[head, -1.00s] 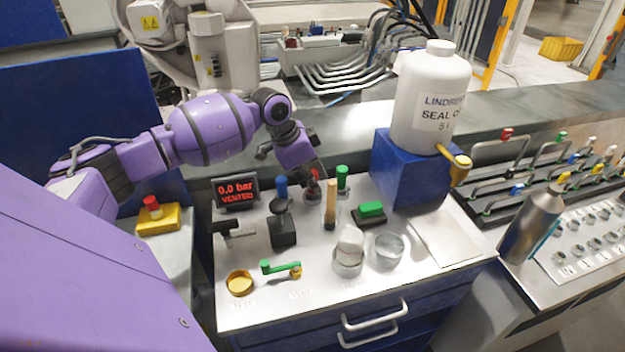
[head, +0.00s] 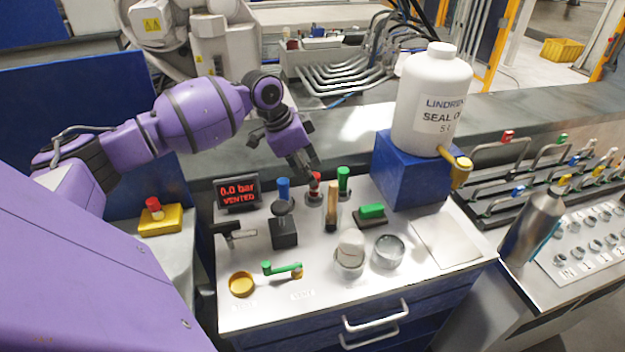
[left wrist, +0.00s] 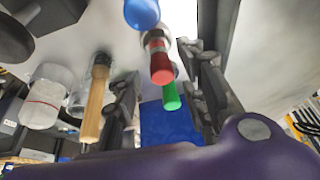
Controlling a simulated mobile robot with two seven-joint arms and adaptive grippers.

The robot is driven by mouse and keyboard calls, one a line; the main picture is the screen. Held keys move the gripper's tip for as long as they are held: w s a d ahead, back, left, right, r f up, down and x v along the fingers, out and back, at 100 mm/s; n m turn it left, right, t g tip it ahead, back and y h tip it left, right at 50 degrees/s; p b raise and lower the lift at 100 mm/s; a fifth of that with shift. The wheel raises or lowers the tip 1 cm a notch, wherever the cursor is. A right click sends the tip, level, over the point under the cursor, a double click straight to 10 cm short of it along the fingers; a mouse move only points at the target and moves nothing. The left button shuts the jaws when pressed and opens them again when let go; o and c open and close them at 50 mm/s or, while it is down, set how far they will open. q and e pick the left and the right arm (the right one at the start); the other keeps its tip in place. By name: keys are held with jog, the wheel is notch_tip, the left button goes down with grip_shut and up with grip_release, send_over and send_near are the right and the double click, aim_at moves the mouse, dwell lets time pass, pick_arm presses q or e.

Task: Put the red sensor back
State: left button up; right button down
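The red sensor (head: 314,190) stands upright in a dark round base at the back of the bench, between a blue one (head: 283,189) and a green one (head: 343,181). My left gripper (head: 304,172) is just above and behind it, pointing down, and partly overlaps its top in the head view. In the left wrist view the fingers (left wrist: 160,95) are spread wide, with the red sensor (left wrist: 159,62) in the gap between them and no finger touching it. Its silver collar shows there too. My right gripper is not in view.
A wooden-handled tool (head: 332,207) in a glass stands close in front. A pressure display (head: 238,192) reads 0.0 bar, vented. A white bottle (head: 431,95) on a blue block (head: 408,172) stands to the right.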

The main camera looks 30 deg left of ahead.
pick_arm(q)
jog(key=v, duration=0.7)
jog(key=shift+r, duration=0.1)
